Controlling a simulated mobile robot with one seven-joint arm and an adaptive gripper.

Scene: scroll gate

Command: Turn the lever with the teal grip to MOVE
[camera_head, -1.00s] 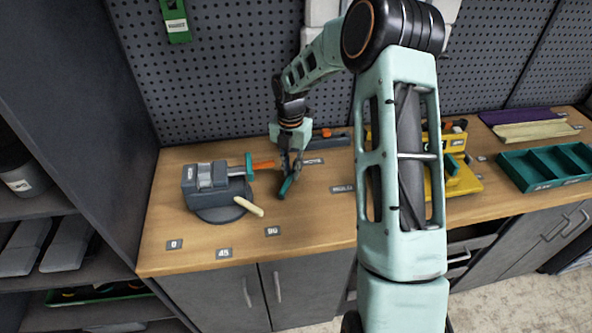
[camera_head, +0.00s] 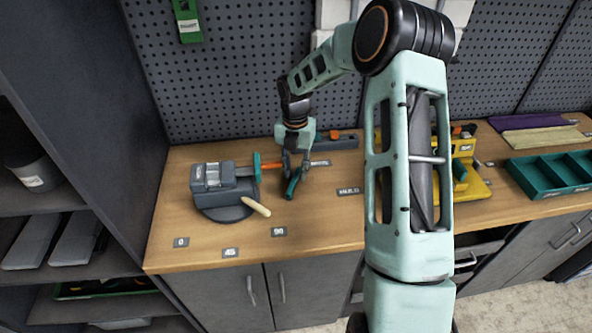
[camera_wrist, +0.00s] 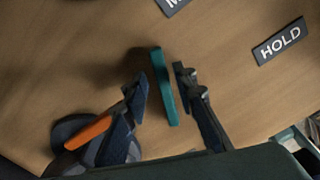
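The lever's teal grip (camera_head: 292,186) shows just below my gripper (camera_head: 296,168) in the head view. In the wrist view the teal grip (camera_wrist: 164,86) stands as a narrow bar between the two fingers of my gripper (camera_wrist: 164,88). The fingers are apart, one on each side of the grip, with a narrow gap showing on the right; contact on the left is unclear. The lever's pivot is hidden. A label starting with M (camera_wrist: 173,4) is cut off at the top of the wrist view, and the HOLD label (camera_wrist: 279,41) lies to the right.
Angle labels (camera_head: 230,253) lie along the front edge. A yellow fixture (camera_head: 470,185) and a teal tray (camera_head: 548,175) are to the right. A pegboard (camera_head: 240,80) rises behind.

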